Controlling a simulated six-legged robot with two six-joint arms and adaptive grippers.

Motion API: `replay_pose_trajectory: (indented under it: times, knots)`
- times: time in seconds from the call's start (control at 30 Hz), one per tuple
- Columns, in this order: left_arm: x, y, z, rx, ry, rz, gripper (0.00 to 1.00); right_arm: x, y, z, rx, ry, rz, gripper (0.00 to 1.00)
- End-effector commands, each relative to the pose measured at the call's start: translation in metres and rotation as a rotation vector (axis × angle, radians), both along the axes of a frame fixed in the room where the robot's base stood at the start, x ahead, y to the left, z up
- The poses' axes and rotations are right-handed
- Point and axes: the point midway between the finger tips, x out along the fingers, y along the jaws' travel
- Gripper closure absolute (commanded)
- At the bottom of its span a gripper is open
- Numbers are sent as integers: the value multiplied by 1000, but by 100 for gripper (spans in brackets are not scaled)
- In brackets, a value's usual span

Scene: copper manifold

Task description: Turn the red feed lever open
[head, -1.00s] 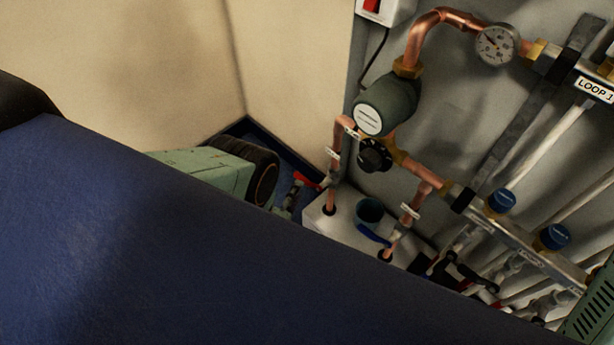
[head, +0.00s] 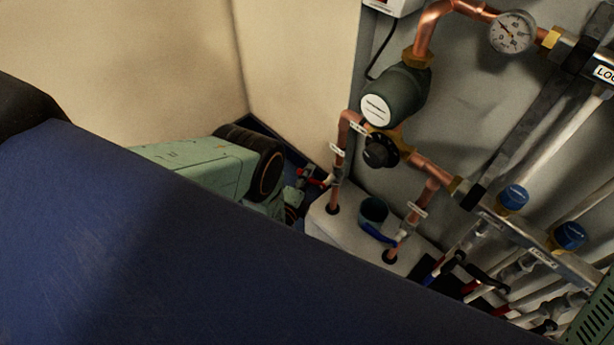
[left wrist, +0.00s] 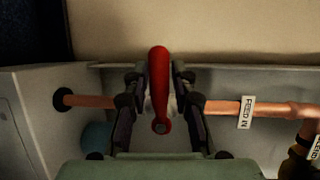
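The red feed lever (left wrist: 159,85) stands upright in the left wrist view, across the copper feed pipe (left wrist: 222,106), which carries a "FEED IN" tag (left wrist: 246,112). My left gripper (left wrist: 159,104) is open, with one finger on each side of the lever and a gap visible on both sides. In the head view the lever (head: 314,181) is a small red piece beside the vertical pipe, partly hidden by my left gripper (head: 298,188). The gripper's fingers are small and dark there. My right gripper is not in view.
The dark pump (head: 397,95) and black dial (head: 380,152) are right of the feed pipe. A blue-handled valve (head: 377,233) and white box (head: 345,227) lie below. Blue-capped valves (head: 513,197) line the manifold at right. A beige wall (head: 295,65) stands close behind.

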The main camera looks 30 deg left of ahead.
Motion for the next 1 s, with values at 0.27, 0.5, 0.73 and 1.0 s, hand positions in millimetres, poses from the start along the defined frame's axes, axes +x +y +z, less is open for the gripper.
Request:
replay_pose_trajectory:
  times: [0.27, 0.5, 0.73, 1.0]
  knots:
    - [-1, 0, 0, 0, 1, 0, 100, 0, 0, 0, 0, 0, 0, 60]
    - [-1, 0, 0, 0, 1, -1, 100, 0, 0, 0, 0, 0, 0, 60]
    - [-1, 0, 0, 0, 1, -1, 100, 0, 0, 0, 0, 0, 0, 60]
    - [-1, -2, -2, -24, 10, -1, 100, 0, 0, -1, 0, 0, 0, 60]
